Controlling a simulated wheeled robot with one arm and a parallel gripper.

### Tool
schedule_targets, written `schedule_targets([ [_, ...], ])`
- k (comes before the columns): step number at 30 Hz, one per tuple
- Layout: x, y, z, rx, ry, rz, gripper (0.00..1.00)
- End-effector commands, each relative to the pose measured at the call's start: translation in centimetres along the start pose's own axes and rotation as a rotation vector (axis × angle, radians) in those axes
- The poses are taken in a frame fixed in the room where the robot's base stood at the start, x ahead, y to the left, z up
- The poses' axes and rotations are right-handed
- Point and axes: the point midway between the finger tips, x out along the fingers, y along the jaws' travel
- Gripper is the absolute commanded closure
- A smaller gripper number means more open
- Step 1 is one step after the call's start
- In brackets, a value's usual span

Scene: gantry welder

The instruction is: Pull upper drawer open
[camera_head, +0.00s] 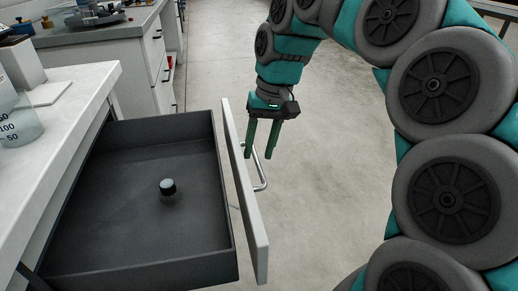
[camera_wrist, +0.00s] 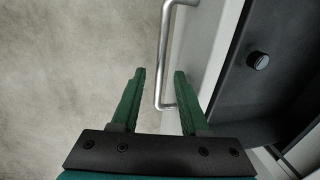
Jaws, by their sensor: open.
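The upper drawer (camera_head: 130,245) stands pulled out from the white-topped counter at the left, its dark inside exposed. Its pale front panel (camera_head: 243,190) faces right and carries a silver bar handle (camera_head: 262,178). My gripper (camera_head: 262,155) is at the drawer front, fingers pointing down. In the wrist view its green fingers (camera_wrist: 160,74) are apart, with the handle (camera_wrist: 162,60) between them. I cannot tell whether either finger touches it.
A graduated beaker (camera_head: 18,122) stands on the near counter (camera_head: 60,125) at the left edge. Another counter with drawers (camera_head: 150,65) stands behind it. The grey floor (camera_head: 330,150) right of the drawer is clear apart from my arm.

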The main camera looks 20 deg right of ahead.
Motion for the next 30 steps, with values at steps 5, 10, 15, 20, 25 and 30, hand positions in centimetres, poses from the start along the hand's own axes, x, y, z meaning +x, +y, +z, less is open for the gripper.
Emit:
schedule_targets([
  [5,-2.4,0.0,0.0,0.001,0.002,0.001,0.55],
  [10,-4.8,0.0,0.0,0.000,0.000,0.002,0.55],
  [15,-6.4,0.0,0.0,0.000,-0.001,0.001,0.55],
  [20,-7.0,0.0,0.0,0.000,-0.002,0.001,0.55],
  [25,-7.1,0.0,0.0,-0.001,-0.002,0.000,0.55],
  [30,-7.1,0.0,0.0,-0.001,-0.002,0.000,0.55],
])
